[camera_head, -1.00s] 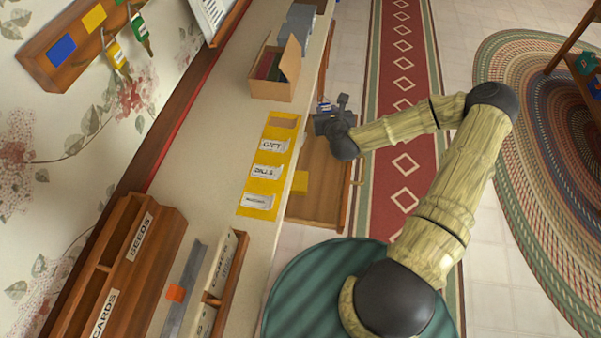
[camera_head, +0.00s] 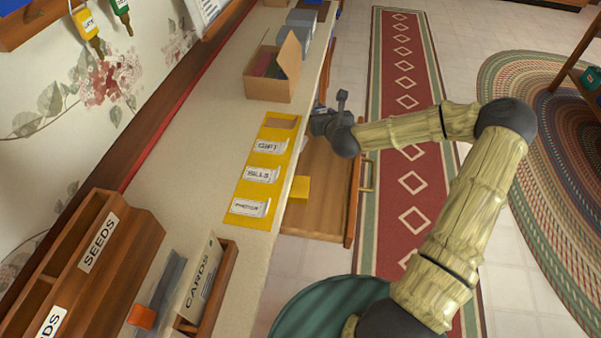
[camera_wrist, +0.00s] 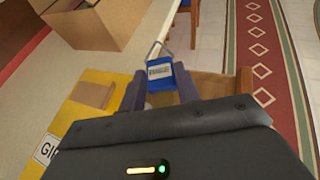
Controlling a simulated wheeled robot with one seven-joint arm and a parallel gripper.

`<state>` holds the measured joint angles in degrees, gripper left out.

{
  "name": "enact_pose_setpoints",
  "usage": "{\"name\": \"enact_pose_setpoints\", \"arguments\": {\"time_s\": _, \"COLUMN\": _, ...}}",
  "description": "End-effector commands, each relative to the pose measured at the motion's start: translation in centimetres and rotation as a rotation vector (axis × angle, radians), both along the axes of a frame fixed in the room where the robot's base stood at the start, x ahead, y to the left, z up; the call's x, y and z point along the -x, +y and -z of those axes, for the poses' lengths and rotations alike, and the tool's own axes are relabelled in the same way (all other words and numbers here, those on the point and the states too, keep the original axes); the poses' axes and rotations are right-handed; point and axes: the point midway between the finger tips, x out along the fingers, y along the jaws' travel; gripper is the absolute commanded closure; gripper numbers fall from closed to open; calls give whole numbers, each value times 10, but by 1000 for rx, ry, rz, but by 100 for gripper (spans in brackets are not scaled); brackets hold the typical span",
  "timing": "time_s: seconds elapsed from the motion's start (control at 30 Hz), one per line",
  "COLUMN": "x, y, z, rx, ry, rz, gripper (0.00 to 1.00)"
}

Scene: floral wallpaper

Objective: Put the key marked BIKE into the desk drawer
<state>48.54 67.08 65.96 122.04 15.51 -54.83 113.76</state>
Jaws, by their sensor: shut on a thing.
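My gripper (camera_head: 322,118) is shut on a key with a blue tag (camera_wrist: 160,72), above the far end of the open desk drawer (camera_head: 330,205). The tag has a pale label, too small to read, and a metal loop above it. The tag stands between my fingers in the wrist view, where my gripper (camera_wrist: 160,92) shows from behind. The wooden drawer, also in the wrist view (camera_wrist: 212,86), is pulled out from the desk (camera_head: 195,165) and has a brass handle. A yellow block-like thing (camera_head: 300,187) shows at its desk-side edge.
A yellow strip (camera_head: 248,209) with labels GIFT, BILLS and PHOTOS lies along the desk edge. An open cardboard box (camera_head: 270,88) stands beyond it. Wooden organizers (camera_head: 140,232) marked SEEDS and CARDS stand nearer. Yellow (camera_head: 85,24) and green (camera_head: 119,6) tagged keys hang on the wall.

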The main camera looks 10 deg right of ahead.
Motion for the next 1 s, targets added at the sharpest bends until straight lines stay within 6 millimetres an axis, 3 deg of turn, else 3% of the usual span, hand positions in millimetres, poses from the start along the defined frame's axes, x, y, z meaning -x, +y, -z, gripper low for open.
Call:
{"name": "enact_pose_setpoints", "arguments": {"time_s": 0.23, "x": 0, "y": 0, "z": 6, "rx": 0, "ry": 1, "rz": 0, "gripper": 90}}
{"name": "enact_pose_setpoints", "arguments": {"time_s": 0.5, "x": 0, "y": -1, "z": 53, "rx": -1, "ry": 3, "rz": 2, "gripper": 90}}
{"name": "enact_pose_setpoints", "arguments": {"time_s": 0.6, "x": 0, "y": -1, "z": 61, "rx": 0, "ry": 0, "rz": 2, "gripper": 90}}
{"name": "enact_pose_setpoints", "arguments": {"time_s": 1.0, "x": 0, "y": 0, "z": 70, "rx": 0, "ry": 1, "rz": 1, "gripper": 90}}
